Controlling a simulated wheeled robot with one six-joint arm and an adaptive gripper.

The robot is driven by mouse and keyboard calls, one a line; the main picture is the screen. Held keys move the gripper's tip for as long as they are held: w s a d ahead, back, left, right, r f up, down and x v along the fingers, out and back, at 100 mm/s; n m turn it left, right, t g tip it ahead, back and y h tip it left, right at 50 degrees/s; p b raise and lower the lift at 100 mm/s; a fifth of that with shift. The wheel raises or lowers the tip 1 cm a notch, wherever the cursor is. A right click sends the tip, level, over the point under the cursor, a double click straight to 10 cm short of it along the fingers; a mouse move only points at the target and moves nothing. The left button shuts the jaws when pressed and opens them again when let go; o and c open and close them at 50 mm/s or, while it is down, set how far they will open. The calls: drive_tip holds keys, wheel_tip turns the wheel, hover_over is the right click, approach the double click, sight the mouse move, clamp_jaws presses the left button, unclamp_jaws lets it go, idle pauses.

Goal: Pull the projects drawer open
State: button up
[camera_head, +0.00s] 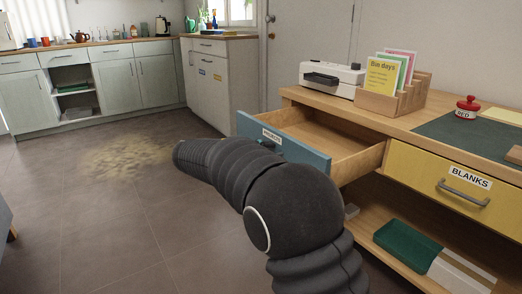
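The blue-fronted drawer (303,155) stands pulled out of the wooden desk, and its empty wooden inside shows. A small white label (272,134) is on its front, too small and partly covered to read surely. A bit of dark handle shows just below the label. My dark, ribbed arm crosses in front of the drawer and hides the lower left of its front. My gripper's fingers do not show, so I cannot see whether they touch the handle.
A yellow drawer (426,187) labelled BLANKS is shut to the right. On the desk are a white printer (333,79), a card rack (393,98) and a red pot (467,107). A green box (407,246) lies on the shelf below. Floor at left is mostly clear, with a yellowish patch (125,158).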

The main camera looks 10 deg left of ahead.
drive_tip(key=shift+a, duration=0.1)
drive_tip(key=v, duration=1.2)
